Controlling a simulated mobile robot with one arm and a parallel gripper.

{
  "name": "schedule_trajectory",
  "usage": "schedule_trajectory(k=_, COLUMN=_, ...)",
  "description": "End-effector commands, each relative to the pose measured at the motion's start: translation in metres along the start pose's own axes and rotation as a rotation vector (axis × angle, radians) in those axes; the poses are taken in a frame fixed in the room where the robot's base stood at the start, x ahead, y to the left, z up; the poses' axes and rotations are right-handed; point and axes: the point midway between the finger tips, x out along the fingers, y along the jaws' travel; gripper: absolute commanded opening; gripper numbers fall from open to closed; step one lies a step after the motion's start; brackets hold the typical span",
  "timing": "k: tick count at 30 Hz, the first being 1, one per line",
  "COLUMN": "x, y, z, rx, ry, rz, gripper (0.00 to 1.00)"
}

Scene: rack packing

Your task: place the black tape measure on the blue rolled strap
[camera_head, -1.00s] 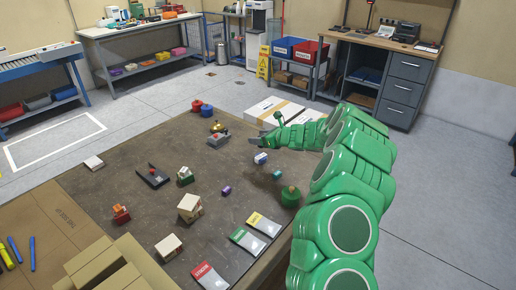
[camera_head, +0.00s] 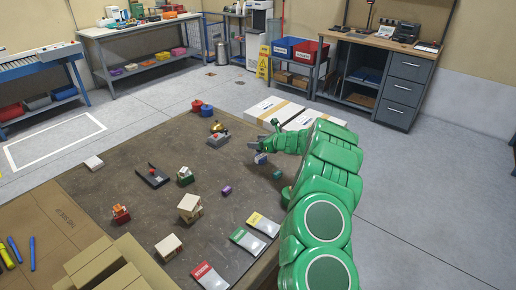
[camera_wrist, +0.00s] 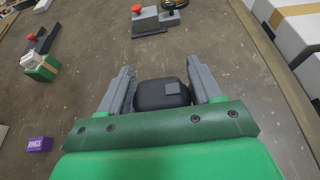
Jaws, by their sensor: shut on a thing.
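The black tape measure (camera_wrist: 162,94) sits between the two grey fingers of my gripper (camera_wrist: 163,84) in the wrist view. My gripper is shut on it. In the head view my gripper (camera_head: 254,146) is over the right part of the brown table mat, and the tape measure cannot be made out there. A blue round roll (camera_head: 207,108), which looks like the rolled strap, stands at the far edge of the mat beside a red one. It is to the left of and beyond my gripper, apart from it. The wrist view does not show it.
A grey box with a red button (camera_head: 218,140) lies between my gripper and the rolls; a yellow-black item (camera_head: 217,127) is behind it. A small blue-white item (camera_head: 260,158) is just below my gripper. White cartons (camera_head: 275,108) stand beyond the mat. A purple box (camera_head: 227,190) lies nearer.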

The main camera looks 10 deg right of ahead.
Motion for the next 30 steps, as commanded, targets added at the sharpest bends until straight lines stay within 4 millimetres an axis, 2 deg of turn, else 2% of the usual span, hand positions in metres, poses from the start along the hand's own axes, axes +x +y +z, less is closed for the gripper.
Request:
schedule_trajectory(k=7, x=0.011, y=0.0, z=-0.025, rx=-0.001, ry=0.001, rz=0.0, gripper=0.27)
schedule_trajectory(k=20, x=0.012, y=0.0, z=-0.03, rx=-0.001, ry=0.001, rz=-0.001, gripper=0.27)
schedule_trajectory(k=21, x=0.012, y=0.0, z=-0.03, rx=-0.001, ry=0.001, rz=-0.001, gripper=0.7)
schedule_trajectory(k=25, x=0.012, y=0.0, z=-0.029, rx=-0.001, ry=0.001, rz=-0.001, gripper=0.89)
schedule_trajectory(k=30, x=0.012, y=0.0, z=-0.029, rx=-0.001, ry=0.001, rz=0.0, gripper=0.89)
